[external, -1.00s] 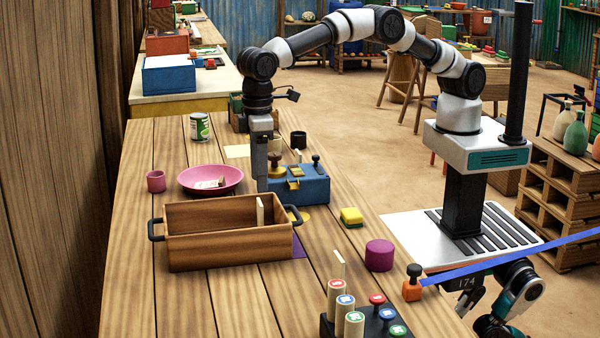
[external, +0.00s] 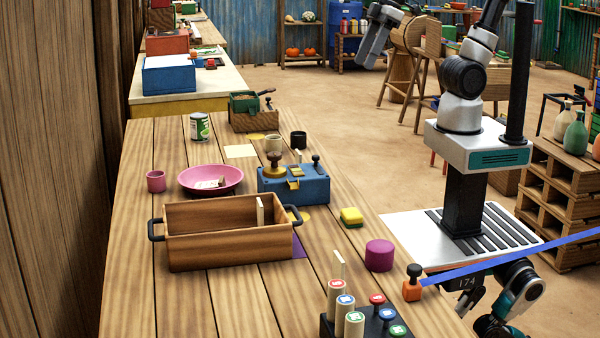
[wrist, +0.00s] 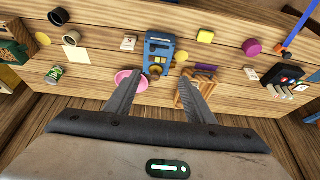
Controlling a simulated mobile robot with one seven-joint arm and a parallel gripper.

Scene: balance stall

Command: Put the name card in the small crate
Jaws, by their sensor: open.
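Several pale upright cards stand on the table; their print is too small to read, so I cannot tell which is the name card. One card (external: 298,156) is behind the blue device, one (external: 260,211) is at the right end of the handled wooden box, and one (external: 339,264) is near the stamps. A small wooden crate (external: 240,124) with a green container in it stands at the far end; its edge shows in the wrist view (wrist: 12,60). My gripper (wrist: 163,82) is open and empty, high above and away from the table.
The handled wooden box (external: 205,252), pink bowl (external: 225,175), blue device (external: 310,188), can (external: 199,127), yellow sponge (external: 351,217) and purple cylinder (external: 379,255) crowd the table. A stamp rack (external: 372,328) is at the near end. The near left tabletop is clear.

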